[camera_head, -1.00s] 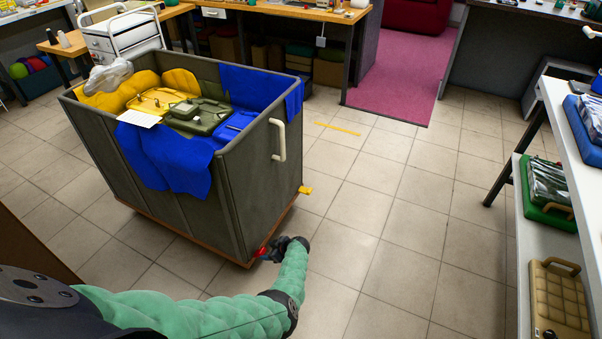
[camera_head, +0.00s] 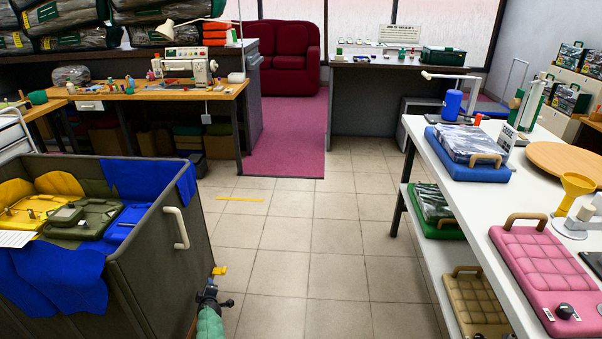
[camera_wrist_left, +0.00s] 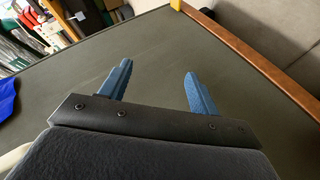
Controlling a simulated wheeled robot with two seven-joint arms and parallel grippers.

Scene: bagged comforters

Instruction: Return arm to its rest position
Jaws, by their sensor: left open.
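My left gripper (camera_head: 211,293) is low in the head view, at the right side of the dark green cart (camera_head: 165,270). In the left wrist view my left gripper (camera_wrist_left: 160,85) has its two blue fingers spread wide with nothing between them. The cart's flat side panel (camera_wrist_left: 150,50) fills the view beyond the fingers. I cannot tell whether the fingers touch it. My right gripper is not in view.
The cart holds a yellow case (camera_head: 35,208), a green case (camera_head: 80,220) and blue cloth (camera_head: 60,280).

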